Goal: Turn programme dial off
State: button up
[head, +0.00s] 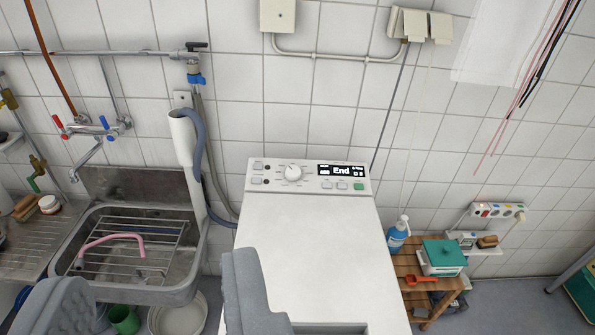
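The white programme dial (293,172) sits on the control panel at the back of a white top-loading washing machine (300,240). Its pointer position is too small to read. The display (340,170) beside it is lit and reads "End". My gripper (157,272) is open and empty, with its two grey fingers wide apart at the bottom of the view. The right finger overlaps the machine's front left part, and the left finger is in front of the sink. Both are well short of the dial and to its left.
A metal sink (185,285) with a rack and pink hose stands left of the machine. A grey drain hose (200,150) runs between them. A wooden stool (405,262) with a blue bottle (398,236) and a green-lidded box (442,257) stands right. The machine's lid is clear.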

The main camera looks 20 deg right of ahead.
aim_at(293, 172)
jog(key=z, duration=0.05)
jog(key=i, duration=0.9)
jog(key=u, duration=0.1)
